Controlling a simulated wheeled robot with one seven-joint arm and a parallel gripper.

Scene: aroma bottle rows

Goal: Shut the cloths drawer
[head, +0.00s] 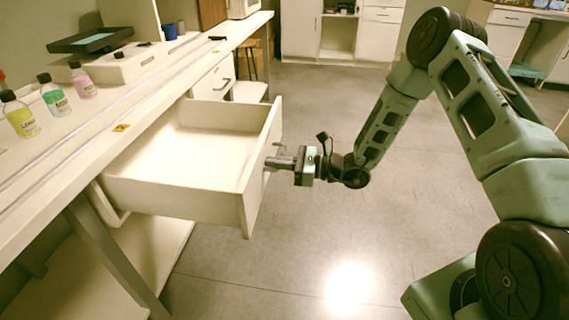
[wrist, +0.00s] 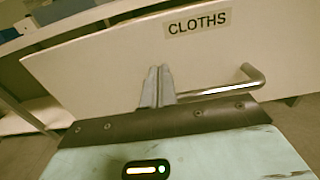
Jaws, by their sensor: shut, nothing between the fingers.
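The cloths drawer (head: 185,180) stands pulled out from under the long bench in the head view. It is white, and the part of its inside that shows is empty. Its front (wrist: 100,70) carries a CLOTHS label (wrist: 197,22) in the wrist view. A metal bar handle (wrist: 235,85) sits on that front, to the right of the fingers. My gripper (head: 272,162) is shut and empty, pointing at the outer face of the drawer front. Its fingertips (wrist: 157,70) are at or very near the panel; I cannot tell whether they touch.
The bench top (head: 135,95) holds several small bottles, a black tray (head: 90,40) and blue cup (head: 169,32). A bench leg (head: 115,255) stands below. The floor (head: 340,220) around my arm is clear.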

